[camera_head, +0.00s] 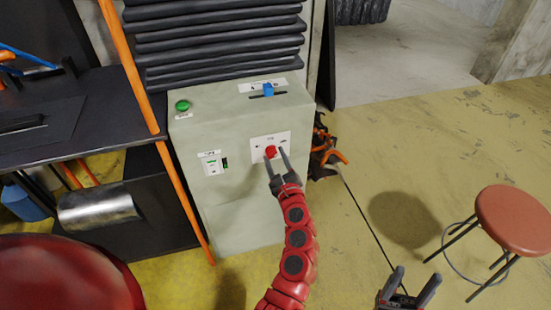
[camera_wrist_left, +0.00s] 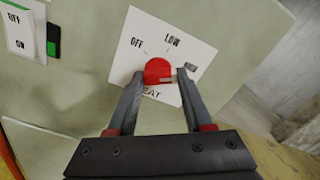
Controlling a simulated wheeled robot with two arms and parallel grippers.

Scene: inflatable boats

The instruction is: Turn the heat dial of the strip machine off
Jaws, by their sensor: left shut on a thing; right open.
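The strip machine (camera_head: 235,215) is a pale grey-green cabinet in the middle of the head view. Its red heat dial (camera_head: 270,151) sits on a white plate on the front. In the left wrist view the dial (camera_wrist_left: 158,71) shows between my finger tips, with OFF at upper left, LOW above and another mark at right, partly covered by a fingertip. A grey mark on the dial is turned to the right. My left gripper (camera_head: 277,159) is shut on the dial, one finger on each side. My right gripper (camera_head: 409,287) is open and empty at the bottom right, away from the machine.
A green button (camera_head: 182,105) and a blue slider (camera_head: 268,90) are on the machine's top. A switch (camera_head: 212,164) is left of the dial. A stool (camera_head: 515,218) stands at right, a dark bench (camera_head: 80,105) at left. Yellow floor right of the machine is mostly clear.

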